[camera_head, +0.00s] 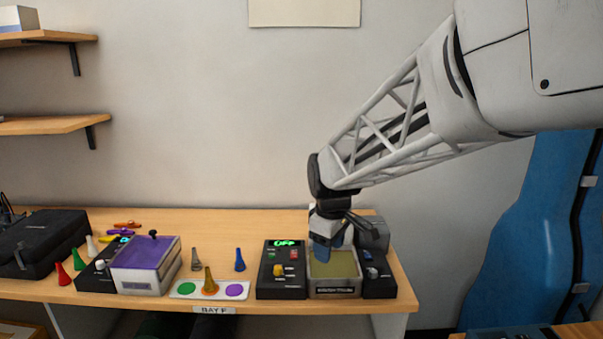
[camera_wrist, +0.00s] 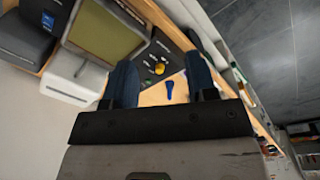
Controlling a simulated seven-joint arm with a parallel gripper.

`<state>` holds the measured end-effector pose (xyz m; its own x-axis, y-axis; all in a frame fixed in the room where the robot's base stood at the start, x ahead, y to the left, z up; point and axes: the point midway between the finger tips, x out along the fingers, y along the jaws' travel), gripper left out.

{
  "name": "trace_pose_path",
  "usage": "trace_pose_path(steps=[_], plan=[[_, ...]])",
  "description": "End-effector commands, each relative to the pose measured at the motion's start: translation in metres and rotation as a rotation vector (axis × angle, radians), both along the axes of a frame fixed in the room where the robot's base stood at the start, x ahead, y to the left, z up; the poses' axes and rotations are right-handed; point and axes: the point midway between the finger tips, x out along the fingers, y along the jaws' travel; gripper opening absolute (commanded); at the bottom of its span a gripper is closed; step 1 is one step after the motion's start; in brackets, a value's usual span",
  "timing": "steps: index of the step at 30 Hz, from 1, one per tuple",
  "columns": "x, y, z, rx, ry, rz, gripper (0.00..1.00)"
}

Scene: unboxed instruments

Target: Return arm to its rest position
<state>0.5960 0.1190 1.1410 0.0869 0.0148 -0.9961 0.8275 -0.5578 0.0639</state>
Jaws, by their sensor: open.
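My arm reaches in from the upper right in the head view. My gripper (camera_head: 333,247) points down over the box with the khaki top (camera_head: 334,266) at the right part of the bench. In the wrist view my gripper (camera_wrist: 158,62) shows two blue fingers set well apart with nothing held between them. The khaki-topped box (camera_wrist: 106,32) lies to the left of the fingers there. I cannot tell whether a fingertip touches the box.
The bench (camera_head: 215,222) holds a black control box (camera_head: 282,283) with a green display, a purple-topped box (camera_head: 146,267), a white card (camera_head: 182,294) with coloured spots, and several small cones. A blue case (camera_head: 530,230) stands right.

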Motion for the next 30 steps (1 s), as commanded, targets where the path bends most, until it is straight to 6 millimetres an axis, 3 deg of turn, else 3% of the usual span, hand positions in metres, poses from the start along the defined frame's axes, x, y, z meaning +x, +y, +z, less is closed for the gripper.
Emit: trace_pose_path(steps=[16, 30], plan=[[-0.126, -0.071, 0.023, 0.050, -0.060, -0.441, 0.52], [-0.233, -0.111, 0.011, 0.105, -0.109, -0.813, 0.52]])
